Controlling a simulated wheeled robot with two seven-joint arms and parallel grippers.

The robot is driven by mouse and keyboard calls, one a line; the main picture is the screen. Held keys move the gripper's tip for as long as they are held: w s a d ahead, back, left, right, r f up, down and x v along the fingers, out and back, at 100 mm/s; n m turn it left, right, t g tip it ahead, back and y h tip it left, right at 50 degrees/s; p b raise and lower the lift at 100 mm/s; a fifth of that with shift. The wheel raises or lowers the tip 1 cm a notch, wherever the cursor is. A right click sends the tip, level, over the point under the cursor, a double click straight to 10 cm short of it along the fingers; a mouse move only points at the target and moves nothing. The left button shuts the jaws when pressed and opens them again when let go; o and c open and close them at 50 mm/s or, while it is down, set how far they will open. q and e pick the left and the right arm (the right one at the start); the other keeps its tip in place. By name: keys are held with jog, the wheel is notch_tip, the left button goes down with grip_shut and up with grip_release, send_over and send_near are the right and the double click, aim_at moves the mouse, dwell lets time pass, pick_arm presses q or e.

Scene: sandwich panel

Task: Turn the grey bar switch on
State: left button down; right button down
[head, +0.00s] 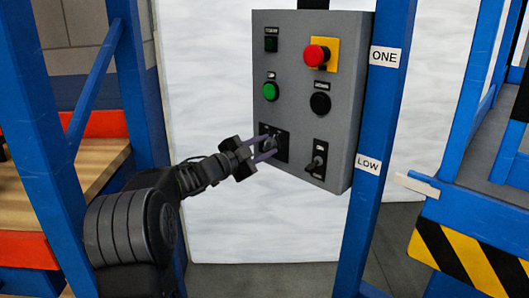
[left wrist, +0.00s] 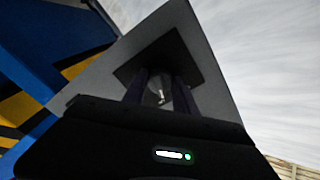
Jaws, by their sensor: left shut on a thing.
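The grey bar switch (head: 271,143) is on a black square plate at the lower left of the grey control panel (head: 300,110). My left gripper (head: 266,147) reaches it from the left, with its two fingers on either side of the bar. In the left wrist view, the bar's grey metal (left wrist: 160,88) shows between the fingers (left wrist: 160,95), in front of the black plate (left wrist: 166,55). The gripper is shut on the bar. The fingers hide part of the bar, so its exact angle is hard to tell. My right gripper is not in view.
A blue post (head: 385,100) labelled ONE and LOW stands at the panel's right. Blue racking stands at left.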

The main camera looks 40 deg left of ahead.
pick_arm(q)
jog(key=shift+m+b, duration=0.5)
jog(key=shift+m, duration=0.8)
jog(key=c, duration=1)
grip_release()
jog(key=s+a, duration=0.1)
jog(key=s, duration=0.6)
jog(key=shift+s, duration=0.4)
